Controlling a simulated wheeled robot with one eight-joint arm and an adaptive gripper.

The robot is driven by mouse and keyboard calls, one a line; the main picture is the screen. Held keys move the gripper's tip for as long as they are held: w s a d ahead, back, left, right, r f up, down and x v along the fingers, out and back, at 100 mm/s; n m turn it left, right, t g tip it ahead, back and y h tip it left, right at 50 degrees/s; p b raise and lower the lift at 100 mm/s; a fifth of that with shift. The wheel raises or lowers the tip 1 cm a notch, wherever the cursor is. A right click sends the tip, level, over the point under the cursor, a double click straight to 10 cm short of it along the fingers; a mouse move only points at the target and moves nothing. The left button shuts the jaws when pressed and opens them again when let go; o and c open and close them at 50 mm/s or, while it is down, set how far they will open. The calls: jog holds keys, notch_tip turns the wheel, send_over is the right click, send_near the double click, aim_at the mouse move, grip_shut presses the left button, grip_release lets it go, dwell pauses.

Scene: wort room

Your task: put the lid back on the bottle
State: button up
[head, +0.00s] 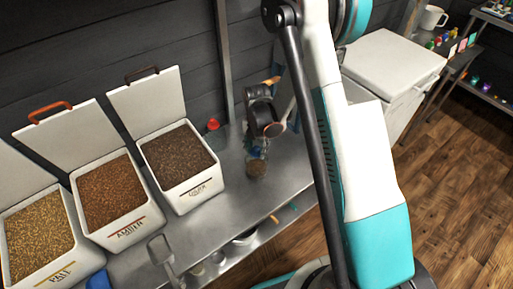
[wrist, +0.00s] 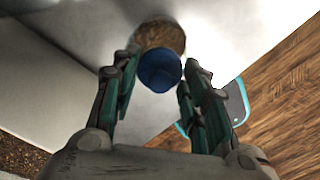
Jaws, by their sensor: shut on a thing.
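My gripper (wrist: 162,68) has its fingers on either side of a round blue lid (wrist: 159,72) and is shut on it. Just beyond the lid in the wrist view is a round, brown, grainy top (wrist: 160,36), partly covered by the lid. It looks like the bottle, but I see little of its side. In the head view my gripper (head: 257,147) points down over the metal table, and the brown round thing (head: 257,168) stands just in front of it. The lid is not clear in the head view. I cannot tell whether lid and bottle touch.
Open white grain bins (head: 181,197) stand on the metal table (head: 240,205) to the left, their lids raised behind. A red object (head: 213,124) lies near the wall. A metal scoop (head: 161,250) is at the front. A white chest (head: 385,65) stands right, beyond my arm.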

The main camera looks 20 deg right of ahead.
jog(key=o, duration=0.9)
jog(key=shift+o, duration=0.8)
jog(key=o, duration=0.4)
jog(key=shift+c, duration=0.2)
jog(key=shift+r, duration=0.15)
jog(key=shift+r+p, duration=1.8)
jog(key=shift+r, duration=1.6)
